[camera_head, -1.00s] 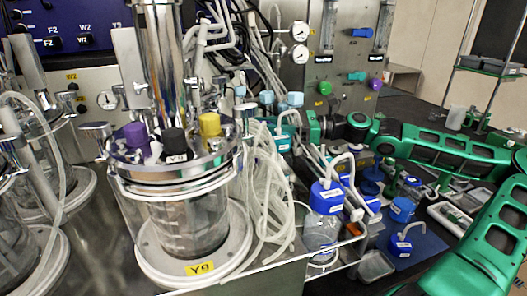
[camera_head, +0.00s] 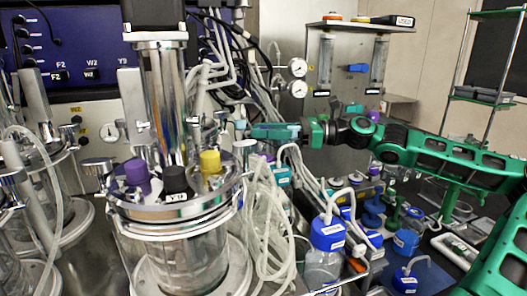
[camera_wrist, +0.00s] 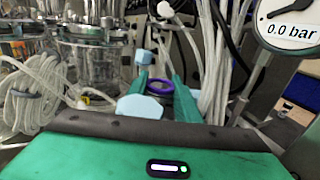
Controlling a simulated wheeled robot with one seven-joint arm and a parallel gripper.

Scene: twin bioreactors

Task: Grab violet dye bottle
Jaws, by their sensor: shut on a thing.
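The violet dye bottle (camera_wrist: 160,87) shows in the wrist view as a violet ring between the two green fingers of my gripper (camera_wrist: 161,77). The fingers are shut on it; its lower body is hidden. The bottle cannot be made out clearly in that view.
The glass reactor (camera_head: 180,255) with violet, black and yellow caps stands left of my gripper. White tubes (camera_head: 265,220) hang beside it. Blue-capped bottles (camera_head: 327,234) stand below my arm. A pressure gauge (camera_wrist: 290,18) is at upper right in the wrist view.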

